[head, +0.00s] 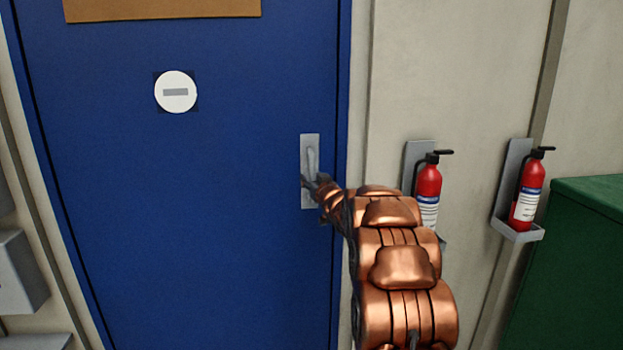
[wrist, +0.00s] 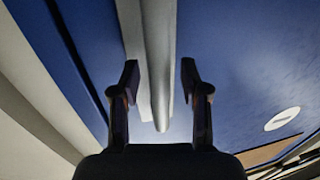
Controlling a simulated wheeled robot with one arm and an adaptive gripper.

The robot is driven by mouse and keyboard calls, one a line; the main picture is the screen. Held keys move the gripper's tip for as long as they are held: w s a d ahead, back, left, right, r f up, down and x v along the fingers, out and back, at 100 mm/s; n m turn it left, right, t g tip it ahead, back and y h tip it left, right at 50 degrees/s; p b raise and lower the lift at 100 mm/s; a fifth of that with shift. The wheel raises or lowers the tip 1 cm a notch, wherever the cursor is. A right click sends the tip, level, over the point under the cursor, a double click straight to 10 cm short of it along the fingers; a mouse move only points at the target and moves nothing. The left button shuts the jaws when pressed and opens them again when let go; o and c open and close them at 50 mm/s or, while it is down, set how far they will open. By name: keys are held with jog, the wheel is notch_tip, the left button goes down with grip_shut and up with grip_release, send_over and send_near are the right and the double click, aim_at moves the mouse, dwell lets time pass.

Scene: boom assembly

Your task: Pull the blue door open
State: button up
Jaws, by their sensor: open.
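The blue door (head: 210,220) fills the left half of the head view and looks shut in its frame. Its grey handle (head: 311,160) sits on a pale plate near the door's right edge. In the wrist view the handle (wrist: 159,70) runs down between my two fingers. My gripper (head: 316,184) is at the handle, with its fingers partly hidden by my copper arm in the head view. In the wrist view my gripper (wrist: 160,82) is open, one finger on each side of the handle, with gaps visible on both sides.
Two red fire extinguishers, one nearer (head: 429,190) and one farther right (head: 527,190), hang in wall brackets right of the door. A green cabinet (head: 575,260) stands at the far right. Grey boxes (head: 20,270) are on the wall at the left. A white round sign (head: 175,80) is on the door.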

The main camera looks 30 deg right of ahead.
jog(key=shift+w, duration=0.15)
jog(key=shift+c, duration=0.3)
grip_shut()
dwell(0.4)
